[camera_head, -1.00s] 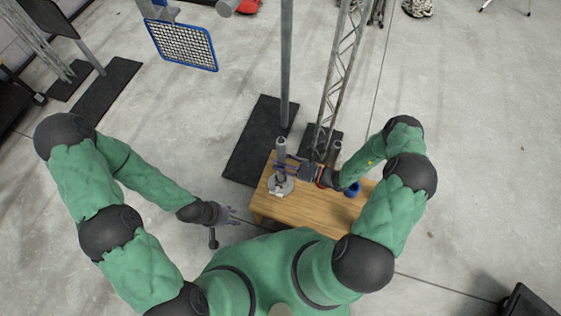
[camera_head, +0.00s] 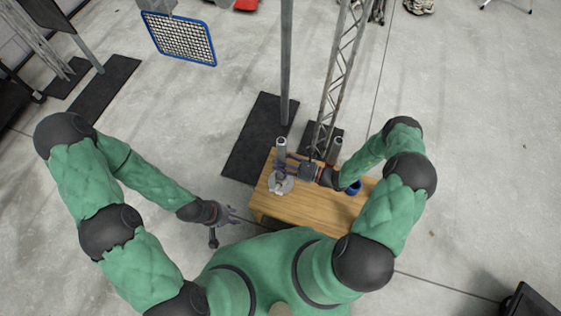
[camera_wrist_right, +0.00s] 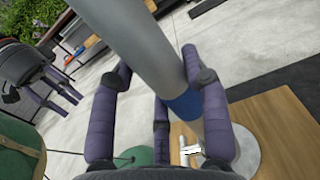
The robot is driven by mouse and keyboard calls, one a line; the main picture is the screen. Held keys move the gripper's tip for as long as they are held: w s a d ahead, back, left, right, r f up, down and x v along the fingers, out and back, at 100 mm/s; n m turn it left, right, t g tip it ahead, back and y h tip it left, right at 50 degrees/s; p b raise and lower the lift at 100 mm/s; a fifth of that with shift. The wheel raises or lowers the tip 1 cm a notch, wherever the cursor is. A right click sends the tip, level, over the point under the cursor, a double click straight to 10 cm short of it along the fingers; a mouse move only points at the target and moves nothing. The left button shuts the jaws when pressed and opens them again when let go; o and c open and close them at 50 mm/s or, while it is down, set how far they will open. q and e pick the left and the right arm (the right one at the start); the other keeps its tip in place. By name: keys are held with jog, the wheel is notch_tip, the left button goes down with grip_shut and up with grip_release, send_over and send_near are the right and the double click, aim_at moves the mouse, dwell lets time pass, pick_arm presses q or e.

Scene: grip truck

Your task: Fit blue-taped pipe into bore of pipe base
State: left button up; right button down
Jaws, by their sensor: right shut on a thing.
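The grey pipe (camera_head: 281,150) stands roughly upright over the left part of the wooden table. Its blue tape (camera_wrist_right: 184,103) shows near its lower part in the right wrist view. My right gripper (camera_head: 285,164) is shut on the pipe, with purple fingers around it. The pipe base (camera_head: 275,187), a light round disc with a white mark, is on the table directly below; its disc also shows in the right wrist view (camera_wrist_right: 243,148). Whether the pipe's end is inside the bore is hidden. My left gripper (camera_head: 231,214) is empty with fingers spread, left of the table.
The wooden table (camera_head: 310,207) has bare space at its front. A metal pole (camera_head: 286,65) and truss (camera_head: 337,75) rise behind from dark mats.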

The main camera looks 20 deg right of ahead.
aim_at(280, 150)
jog(key=shift+f, duration=0.2)
dwell(0.4)
jog(key=c, duration=0.5)
grip_release()
jog(key=shift+c, duration=0.2)
jog(key=shift+r, duration=5)
